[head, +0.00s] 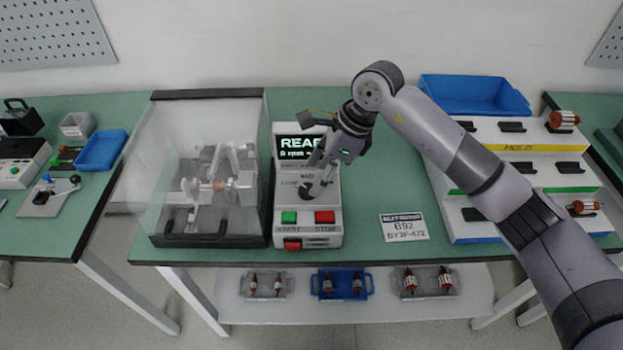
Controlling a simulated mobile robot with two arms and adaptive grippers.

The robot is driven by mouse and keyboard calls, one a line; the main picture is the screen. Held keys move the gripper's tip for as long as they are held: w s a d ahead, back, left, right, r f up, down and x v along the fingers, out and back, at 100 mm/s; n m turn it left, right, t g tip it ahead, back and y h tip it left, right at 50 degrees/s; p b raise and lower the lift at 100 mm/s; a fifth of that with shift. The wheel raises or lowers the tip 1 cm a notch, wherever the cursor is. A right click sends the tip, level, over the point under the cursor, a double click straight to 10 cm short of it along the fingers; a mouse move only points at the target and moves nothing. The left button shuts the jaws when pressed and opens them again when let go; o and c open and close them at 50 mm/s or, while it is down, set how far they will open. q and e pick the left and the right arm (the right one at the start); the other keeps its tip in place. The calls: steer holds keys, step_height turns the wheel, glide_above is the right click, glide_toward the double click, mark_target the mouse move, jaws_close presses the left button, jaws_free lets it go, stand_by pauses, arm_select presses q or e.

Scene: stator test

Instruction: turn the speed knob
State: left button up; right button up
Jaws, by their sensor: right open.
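The control box (284,197) stands on the green table, with a lit display (293,146) on its upper face. A green start button (289,217) and a red stop button (325,217) sit at its front. My left gripper is not in view.
A clear-walled test chamber (153,190) with a fixture inside stands left of the box. A stepped white rack (484,232) and blue bin (475,93) are at right. A label card (404,227) lies between. Trays with rotors (341,284) are on the shelf below.

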mark_target(308, 189)
steer(key=shift+x, duration=2.15)
steer(key=c, duration=1.2)
steer(key=shift+o, duration=0.2)
steer(key=m+t+b, duration=0.1)
steer(key=m+b, duration=0.1)
steer(key=m+t+b, duration=0.1)
steer(key=m+b, duration=0.1)
steer(key=m, duration=0.1)
steer(key=shift+s+a+f+m+h, duration=0.1)
steer(key=shift+f+m+h, duration=0.05)
steer(key=shift+m+h, duration=0.15)
steer(key=shift+s+a+m+t+h+b, duration=0.1)
steer(key=shift+m+t+h+b, duration=0.25)
steer(key=shift+m+b, duration=0.6)
steer(key=shift+s+a+m+t+h+b, duration=0.1)
steer(key=shift+m+t+h+b, duration=0.2)
steer(key=shift+m+b, duration=0.65)
steer(key=shift+d+m, duration=0.1)
steer(key=shift+m, duration=0.2)
